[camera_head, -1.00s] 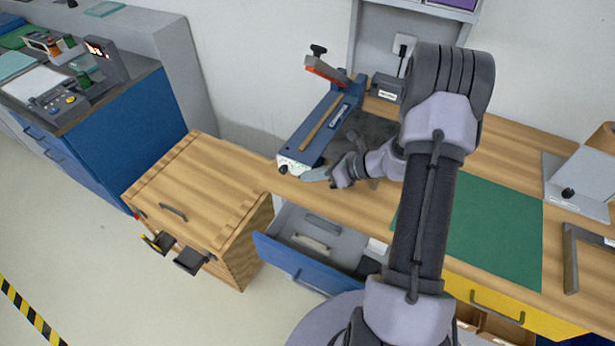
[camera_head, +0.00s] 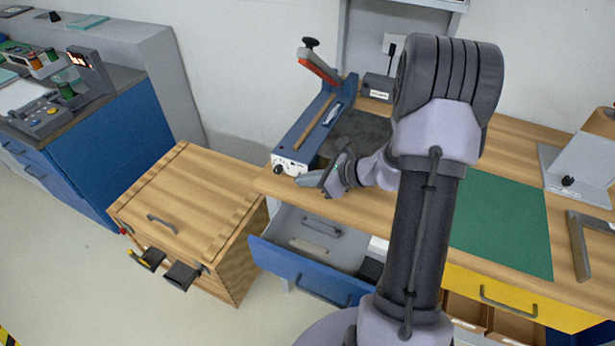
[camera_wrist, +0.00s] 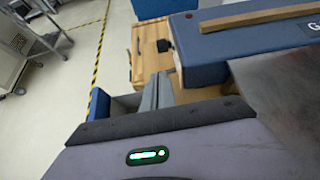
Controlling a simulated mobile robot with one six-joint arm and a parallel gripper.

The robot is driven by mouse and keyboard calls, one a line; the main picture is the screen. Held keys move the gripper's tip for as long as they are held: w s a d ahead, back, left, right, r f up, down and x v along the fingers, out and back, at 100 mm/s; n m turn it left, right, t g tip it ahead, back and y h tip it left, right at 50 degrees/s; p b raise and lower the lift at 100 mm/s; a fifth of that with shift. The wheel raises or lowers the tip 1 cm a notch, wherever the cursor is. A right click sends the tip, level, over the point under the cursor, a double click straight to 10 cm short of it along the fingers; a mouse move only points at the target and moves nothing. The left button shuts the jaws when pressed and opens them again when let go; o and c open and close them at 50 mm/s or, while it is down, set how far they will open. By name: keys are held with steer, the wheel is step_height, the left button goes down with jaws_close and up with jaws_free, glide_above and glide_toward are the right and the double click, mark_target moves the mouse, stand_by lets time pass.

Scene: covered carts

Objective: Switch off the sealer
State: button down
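The sealer (camera_head: 312,128) is a long blue device on the wooden bench, with a raised red and grey lever at its far end. Its white front panel (camera_head: 290,167) faces the bench edge and carries a dark round knob (camera_head: 279,169). My gripper (camera_head: 302,180) is just right of and slightly below this panel in the head view, fingers pointing left. Contact cannot be told. In the wrist view the grey fingers (camera_wrist: 156,92) lie together with nothing visible between them. The sealer's blue body (camera_wrist: 255,52) is to their right there; its panel face is hidden.
An open blue drawer (camera_head: 298,272) juts out below the bench. A wooden cart (camera_head: 180,205) with a closed lid stands left of it. A green mat (camera_head: 500,225) lies on the bench to the right. A power box (camera_head: 378,87) sits behind the sealer.

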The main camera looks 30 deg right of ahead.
steer(key=shift+r, duration=0.1)
steer(key=shift+r+p, duration=0.7)
steer(key=shift+r, duration=0.05)
